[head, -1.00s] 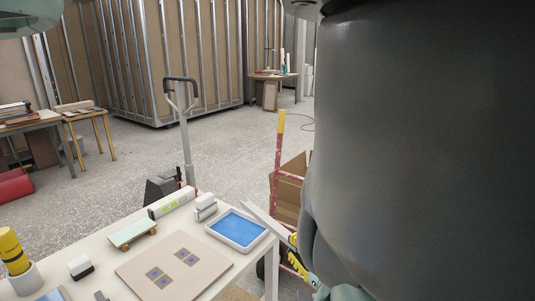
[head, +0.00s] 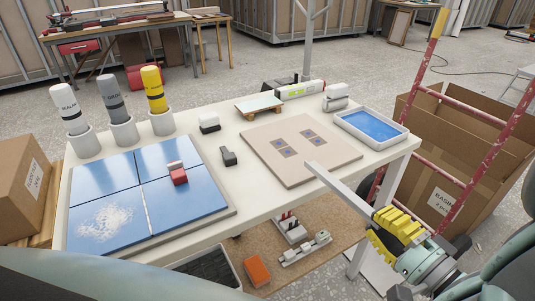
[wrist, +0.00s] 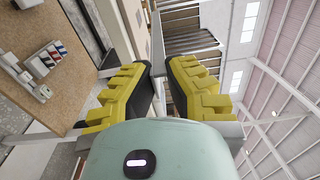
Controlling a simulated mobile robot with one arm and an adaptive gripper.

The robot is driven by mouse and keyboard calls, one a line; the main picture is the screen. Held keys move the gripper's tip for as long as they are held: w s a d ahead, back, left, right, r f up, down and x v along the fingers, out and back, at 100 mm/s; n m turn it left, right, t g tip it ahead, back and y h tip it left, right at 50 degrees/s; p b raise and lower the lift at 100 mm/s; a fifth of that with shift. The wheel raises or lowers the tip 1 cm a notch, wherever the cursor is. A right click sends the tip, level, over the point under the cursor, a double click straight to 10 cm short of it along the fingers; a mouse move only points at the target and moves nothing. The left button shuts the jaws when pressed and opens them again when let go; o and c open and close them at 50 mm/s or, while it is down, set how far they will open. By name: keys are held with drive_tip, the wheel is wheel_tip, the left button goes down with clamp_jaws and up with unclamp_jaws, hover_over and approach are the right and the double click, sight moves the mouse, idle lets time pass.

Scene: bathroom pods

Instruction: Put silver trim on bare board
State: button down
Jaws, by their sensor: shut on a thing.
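My gripper (head: 392,228), with yellow fingers, is shut on the silver trim (head: 340,187), a long straight bar. The trim points up and left from the fingers, and its far end shows over or close to the front right edge of the bare board (head: 270,158); I cannot tell whether they touch. The board is beige, lies flat on the white table and carries several small grey-blue square patches. In the wrist view the trim (wrist: 157,40) stands between the two yellow fingers (wrist: 160,85).
A blue tiled panel (head: 110,178) with a red-and-white block (head: 177,173) lies left of the board. Bottles in cups (head: 122,128) stand behind it. A blue-filled tray (head: 347,128) sits at the right corner.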

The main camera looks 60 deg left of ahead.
drive_tip(key=w+a+f, duration=0.2)
drive_tip(key=w+a, duration=0.2)
drive_tip(key=a, duration=0.2)
drive_tip(key=w+a+f, duration=0.2)
drive_tip(key=w+a, duration=0.1)
drive_tip(key=a, duration=0.3)
drive_tip(key=shift+w+a+f+b, duration=0.3)
drive_tip(key=shift+w+f+b, duration=0.05)
drive_tip(key=shift+f, duration=0.05)
drive_tip(key=shift+f, duration=0.1)
drive_tip(key=c, duration=1.1)
unclamp_jaws()
drive_tip(key=shift+c, duration=0.2)
drive_tip(key=d, duration=1.2)
drive_tip(key=shift+s, duration=0.45)
